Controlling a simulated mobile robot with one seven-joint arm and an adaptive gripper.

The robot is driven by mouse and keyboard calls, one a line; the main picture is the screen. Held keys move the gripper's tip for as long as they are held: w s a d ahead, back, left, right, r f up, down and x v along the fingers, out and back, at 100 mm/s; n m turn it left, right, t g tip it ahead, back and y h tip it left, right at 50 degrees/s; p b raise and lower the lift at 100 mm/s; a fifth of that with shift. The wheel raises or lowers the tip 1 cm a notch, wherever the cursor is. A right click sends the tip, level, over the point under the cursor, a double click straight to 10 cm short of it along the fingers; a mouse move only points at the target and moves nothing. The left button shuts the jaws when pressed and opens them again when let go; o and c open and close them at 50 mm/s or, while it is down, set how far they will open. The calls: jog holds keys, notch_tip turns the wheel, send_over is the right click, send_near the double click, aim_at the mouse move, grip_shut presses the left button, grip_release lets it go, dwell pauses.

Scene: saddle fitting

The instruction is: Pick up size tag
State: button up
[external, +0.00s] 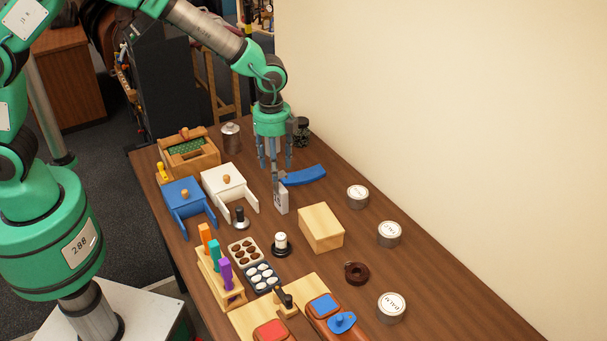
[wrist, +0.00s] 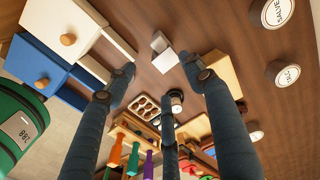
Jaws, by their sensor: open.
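The likely size tag (external: 281,201) is a small pale grey upright block with dark marks on its face, standing on the table near the middle. In the wrist view the pale tag (wrist: 164,56) shows between and just beyond the finger ends. My gripper (external: 276,178) points down above and slightly behind it, with its fingers spread and nothing held. In the wrist view my gripper (wrist: 160,74) has its fingers apart; one fingertip overlaps the tag's upper edge in the external view, and I cannot tell if they touch.
A blue curved piece (external: 304,176) lies right behind the tag. A wooden block (external: 321,228) stands to its front right, a white open drawer box (external: 225,180) to its left, and a dark stamp (external: 239,218) front left. Round tins (external: 357,197) line the right side.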

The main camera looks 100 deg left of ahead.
aim_at(278, 203)
jog(key=shift+w+a+f, duration=0.1)
jog(key=shift+a+f, duration=0.5)
jog(key=shift+f, duration=0.2)
jog(key=shift+f, duration=0.1)
jog(key=shift+f, duration=4.15)
jog(key=shift+f, duration=0.1)
jog(key=shift+w+d+f+b, duration=0.1)
jog(key=shift+f+b, duration=0.4)
jog(key=shift+f, duration=2)
jog(key=c, duration=1.3)
